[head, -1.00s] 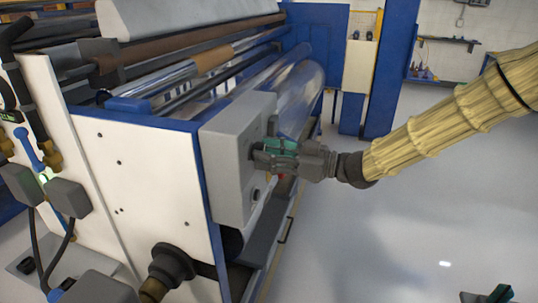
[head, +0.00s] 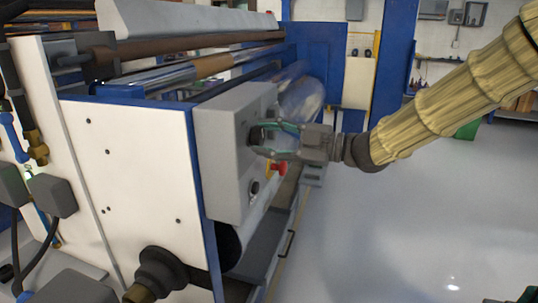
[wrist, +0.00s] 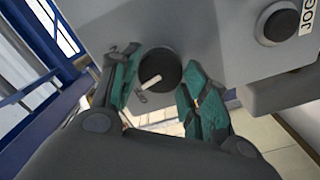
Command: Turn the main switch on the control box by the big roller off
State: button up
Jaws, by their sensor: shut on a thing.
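The grey control box (head: 232,150) is on the near end of the roller machine. Its main switch is a round black knob (wrist: 160,70) with a white pointer line, which slants to the lower left in the wrist view. A small mark (wrist: 143,98) lies just beyond the pointer. My gripper (wrist: 158,80) has its green-padded fingers on either side of the knob and is shut on it. In the head view my gripper (head: 266,140) reaches the box from the right, and its fingers partly hide the knob (head: 255,136).
A black button labelled JOG (wrist: 282,20) is on the same box. A red and yellow part (head: 276,168) sits just below my gripper. The big shiny roller (head: 301,95) extends behind the box. The floor (head: 400,220) to the right is clear.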

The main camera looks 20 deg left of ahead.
jog(key=n+b, duration=0.2)
jog(key=b, duration=0.1)
jog(key=shift+f, duration=0.3)
jog(key=shift+r+n+b, duration=0.2)
jog(key=shift+n+b, duration=0.85)
jog(key=shift+n, duration=0.05)
jog(key=o, duration=1)
jog(key=d, duration=1.2)
jog(key=shift+s, duration=0.2)
